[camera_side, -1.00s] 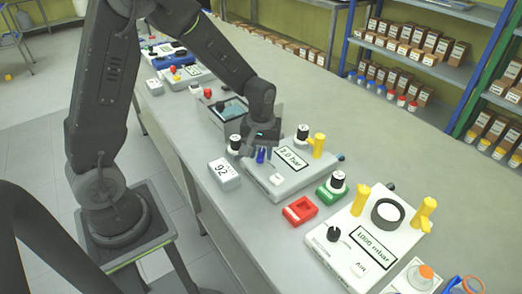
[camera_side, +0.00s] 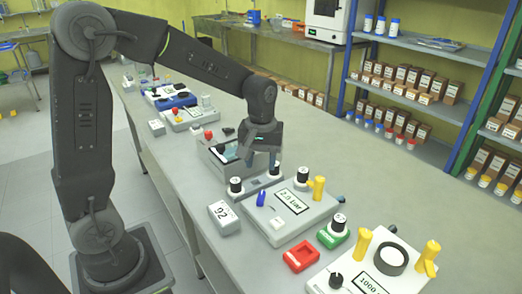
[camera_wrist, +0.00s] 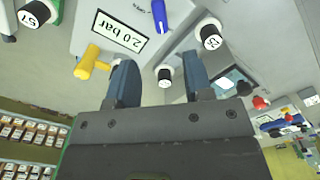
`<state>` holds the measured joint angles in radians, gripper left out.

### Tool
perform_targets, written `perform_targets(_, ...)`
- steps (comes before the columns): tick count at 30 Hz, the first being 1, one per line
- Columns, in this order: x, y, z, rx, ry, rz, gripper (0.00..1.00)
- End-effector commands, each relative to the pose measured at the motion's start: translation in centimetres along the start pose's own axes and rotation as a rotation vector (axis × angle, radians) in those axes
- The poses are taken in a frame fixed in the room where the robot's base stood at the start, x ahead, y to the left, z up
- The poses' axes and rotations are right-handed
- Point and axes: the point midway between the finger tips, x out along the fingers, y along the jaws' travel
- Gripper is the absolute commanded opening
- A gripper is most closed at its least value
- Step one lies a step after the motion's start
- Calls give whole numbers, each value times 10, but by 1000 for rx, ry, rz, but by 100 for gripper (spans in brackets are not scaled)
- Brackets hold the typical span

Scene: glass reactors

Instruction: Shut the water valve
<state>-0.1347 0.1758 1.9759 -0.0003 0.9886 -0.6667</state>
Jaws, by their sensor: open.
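A light grey box (camera_side: 270,228) with a display reading about 2.0 bar carries a small blue valve handle (camera_side: 261,199) and a yellow valve handle (camera_side: 319,188). No label shows which one is the water valve. In the wrist view the blue handle (camera_wrist: 160,15) is at the top edge and the yellow handle (camera_wrist: 90,66) at left. My gripper (camera_side: 262,160) is open and empty, above and behind the blue handle and apart from it. In the wrist view my two fingers (camera_wrist: 158,65) are spread, with a black knob with a white cap (camera_wrist: 164,77) showing between them.
Black knobs with white caps stand around the box, one at its left (camera_side: 236,187) and one at its back right (camera_side: 303,178). A small white "92" block (camera_side: 224,217), a red block (camera_side: 301,256) and a white 1000 mbar unit (camera_side: 327,279) are close by.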

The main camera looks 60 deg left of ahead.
Motion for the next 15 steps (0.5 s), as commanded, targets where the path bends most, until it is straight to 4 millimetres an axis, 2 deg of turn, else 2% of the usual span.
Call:
perform_targets(3,-17,0,-1,0,2,2,47)
perform_targets(6,-25,0,0,0,1,1,47)
perform_targets(15,-29,0,0,0,-1,0,47)
